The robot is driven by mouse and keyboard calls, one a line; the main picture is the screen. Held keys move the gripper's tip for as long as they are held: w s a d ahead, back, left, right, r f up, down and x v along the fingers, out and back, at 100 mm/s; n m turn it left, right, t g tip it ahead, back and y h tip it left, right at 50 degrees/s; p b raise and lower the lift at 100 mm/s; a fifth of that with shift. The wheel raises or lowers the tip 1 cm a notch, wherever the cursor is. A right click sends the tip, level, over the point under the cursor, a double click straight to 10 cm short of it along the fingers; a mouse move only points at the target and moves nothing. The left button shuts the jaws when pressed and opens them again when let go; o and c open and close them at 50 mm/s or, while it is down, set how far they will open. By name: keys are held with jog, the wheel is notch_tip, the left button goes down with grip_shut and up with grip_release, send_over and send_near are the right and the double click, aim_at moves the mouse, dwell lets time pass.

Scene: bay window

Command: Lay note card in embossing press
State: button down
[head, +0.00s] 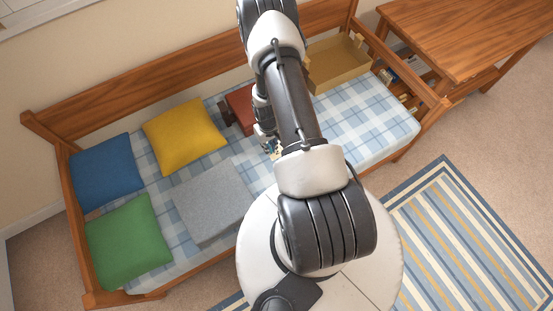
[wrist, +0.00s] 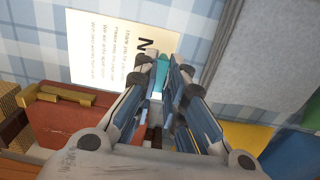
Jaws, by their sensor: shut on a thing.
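The cream note card (wrist: 105,45), printed with dark text and a large N, shows in the wrist view above the blue plaid cover. My gripper (wrist: 164,66) is shut at its edge, with a teal piece (wrist: 158,63) between the fingertips. Whether the card touches the cover I cannot tell. A red box-like body with a brass bar (wrist: 75,120), perhaps the embossing press, stands beside the card at lower left. In the head view this red thing (head: 240,104) is partly hidden by my arm, and my gripper (head: 268,145) is small beside it.
A grey folded blanket or cushion (head: 212,200) lies on the daybed near my gripper. Yellow (head: 185,135), blue (head: 106,172) and green (head: 128,239) cushions lie at the left. An open tan box (head: 338,70) stands at the right end. Plaid cover (head: 375,115) is clear there.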

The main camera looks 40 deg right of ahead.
jog(key=f+b, duration=0.5)
jog(key=f, duration=0.5)
jog(key=f+b, duration=0.5)
jog(key=f, duration=0.5)
jog(key=shift+s+d+f, duration=0.1)
jog(key=shift+s+f, duration=0.1)
jog(key=shift+f, duration=0.05)
jog(key=shift+f, duration=0.1)
jog(key=c, duration=1.7)
grip_release()
jog(key=shift+o, duration=0.2)
